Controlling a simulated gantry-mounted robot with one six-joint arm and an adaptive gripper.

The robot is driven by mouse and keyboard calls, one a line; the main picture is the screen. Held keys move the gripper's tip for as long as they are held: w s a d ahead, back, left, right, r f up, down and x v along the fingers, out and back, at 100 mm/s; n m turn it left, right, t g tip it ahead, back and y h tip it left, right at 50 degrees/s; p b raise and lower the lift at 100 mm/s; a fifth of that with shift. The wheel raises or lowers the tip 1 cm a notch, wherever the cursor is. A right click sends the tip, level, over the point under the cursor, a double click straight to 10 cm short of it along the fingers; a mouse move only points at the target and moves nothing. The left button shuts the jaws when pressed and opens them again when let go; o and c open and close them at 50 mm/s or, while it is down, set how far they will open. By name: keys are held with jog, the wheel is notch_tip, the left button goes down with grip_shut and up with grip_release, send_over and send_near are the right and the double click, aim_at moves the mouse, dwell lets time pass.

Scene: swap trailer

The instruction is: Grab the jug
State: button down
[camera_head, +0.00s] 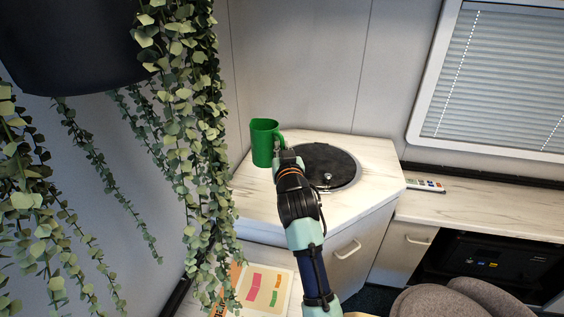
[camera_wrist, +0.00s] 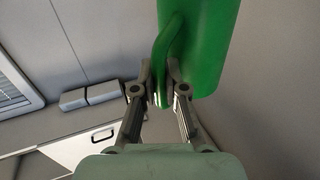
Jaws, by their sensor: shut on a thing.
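The green jug (camera_head: 264,143) is upright at the left back of the pale wood-look counter, left of the round black lid. Its handle faces right. My gripper (camera_head: 280,153) is at the handle side of the jug. In the wrist view, the jug (camera_wrist: 207,50) fills the top middle, and my gripper (camera_wrist: 161,90) has its two fingers closed on the handle. I cannot tell whether the jug's base touches the counter or is slightly above it.
The round black lid (camera_head: 328,167) lies behind my arm on the counter (camera_head: 367,150). Trailing plants (camera_head: 190,120) hang close on the left. A remote-like item (camera_head: 427,186) lies on the right worktop (camera_head: 480,208). A grey rounded seat (camera_head: 455,300) is at the lower right.

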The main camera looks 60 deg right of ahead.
jog(key=shift+r, duration=1.3)
